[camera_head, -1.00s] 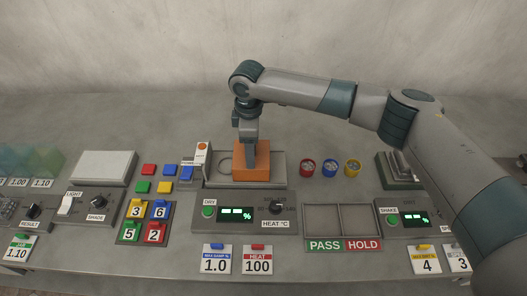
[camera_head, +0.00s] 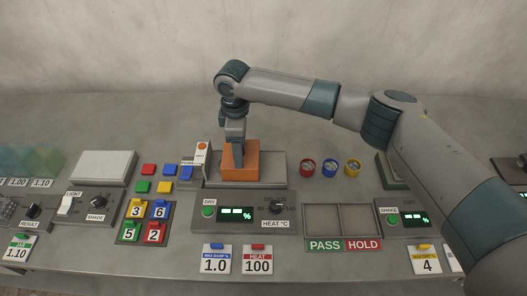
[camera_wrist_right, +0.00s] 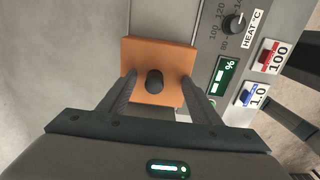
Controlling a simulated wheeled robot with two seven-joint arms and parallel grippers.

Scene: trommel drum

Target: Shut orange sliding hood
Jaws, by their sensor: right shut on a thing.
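The orange hood (camera_head: 240,163) is a box on the left part of the grey dryer tray (camera_head: 273,170), behind the DRY panel. It covers the round opening that showed there earlier. My right gripper (camera_head: 236,140) reaches down onto the hood from above. In the right wrist view the orange hood (camera_wrist_right: 158,85) has a dark round knob (camera_wrist_right: 154,81) on top. My right gripper's two fingers (camera_wrist_right: 155,92) stand on either side of this knob, shut on it. My left gripper is not in view.
The DRY panel (camera_head: 243,213) with its green display and heat dial is in front of the hood. A white switch block (camera_head: 202,154) stands close to the hood's left. Red, blue and yellow cups (camera_head: 330,168) stand to the right. The tray right of the hood is clear.

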